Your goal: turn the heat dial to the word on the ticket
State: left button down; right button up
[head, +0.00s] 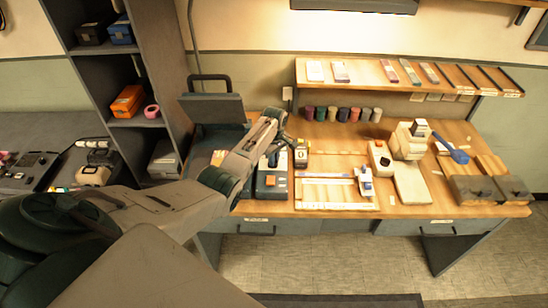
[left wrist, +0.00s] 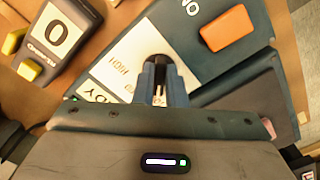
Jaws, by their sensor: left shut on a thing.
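The heat dial (left wrist: 152,72) is a small dark knob on a blue-grey device in the left wrist view. A white label (left wrist: 127,62) beside it carries the word HIGH; other words are partly hidden by my fingers. My left gripper (left wrist: 158,90) is shut on the dial. In the head view my left gripper (head: 270,150) is over the blue-grey device (head: 272,188) at the left of the bench, and my arm hides the dial. I cannot make out which setting the dial points to. I cannot pick out the ticket or read its word. My right gripper is not in view.
An orange button (left wrist: 227,29) is on the device close to my fingers. A counter showing 0 (left wrist: 58,30) stands beside it. Several spools (head: 343,114) line the bench's back. A white stapler-like tool (head: 365,182) lies to the right.

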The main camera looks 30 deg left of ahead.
pick_arm(q)
jog(key=shift+w+r, duration=0.1)
dwell(0.3)
jog(key=c, duration=1.5)
grip_release()
jog(key=shift+r+b, duration=1.3)
jog(key=shift+r, duration=4.1)
